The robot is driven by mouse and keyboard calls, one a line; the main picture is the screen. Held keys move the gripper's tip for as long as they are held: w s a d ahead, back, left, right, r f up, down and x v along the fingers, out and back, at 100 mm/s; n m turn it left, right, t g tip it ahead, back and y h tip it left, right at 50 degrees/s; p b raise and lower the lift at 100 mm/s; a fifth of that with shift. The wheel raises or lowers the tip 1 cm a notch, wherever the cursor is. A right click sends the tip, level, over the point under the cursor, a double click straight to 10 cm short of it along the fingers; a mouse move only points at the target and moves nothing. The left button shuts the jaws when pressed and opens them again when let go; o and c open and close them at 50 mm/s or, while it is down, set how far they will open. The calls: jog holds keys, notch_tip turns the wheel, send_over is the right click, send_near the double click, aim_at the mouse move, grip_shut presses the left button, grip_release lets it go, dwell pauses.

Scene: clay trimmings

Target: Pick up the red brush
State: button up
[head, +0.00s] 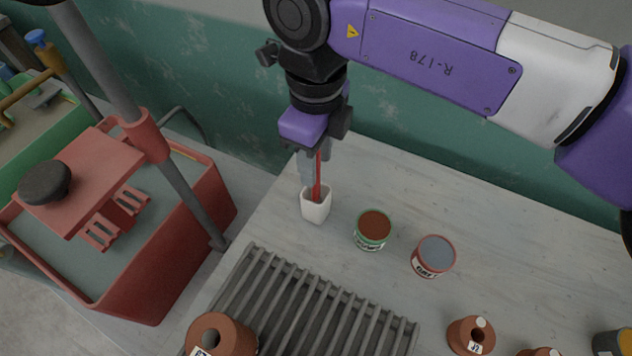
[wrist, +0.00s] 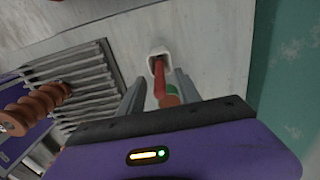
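The red brush (head: 318,178) stands upright in a small white cup (head: 316,208) on the pale bench. In the wrist view the brush (wrist: 160,80) rises out of the white cup (wrist: 157,56). My gripper (head: 313,170) is above the cup, pointing down, with its fingers on either side of the brush. In the wrist view my gripper (wrist: 160,84) shows its fingers apart, with a gap on both sides of the brush. The lower end of the brush is hidden inside the cup.
A brown-topped can (head: 373,228) and a grey-topped can (head: 434,256) stand right of the cup. A grey slatted rack (head: 300,305) lies in front. Brown clay pieces (head: 471,335) sit nearer. A red bin (head: 165,270) stands left, and a green wall (head: 400,130) rises behind.

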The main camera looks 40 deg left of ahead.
grip_shut()
jog(key=shift+r, duration=0.15)
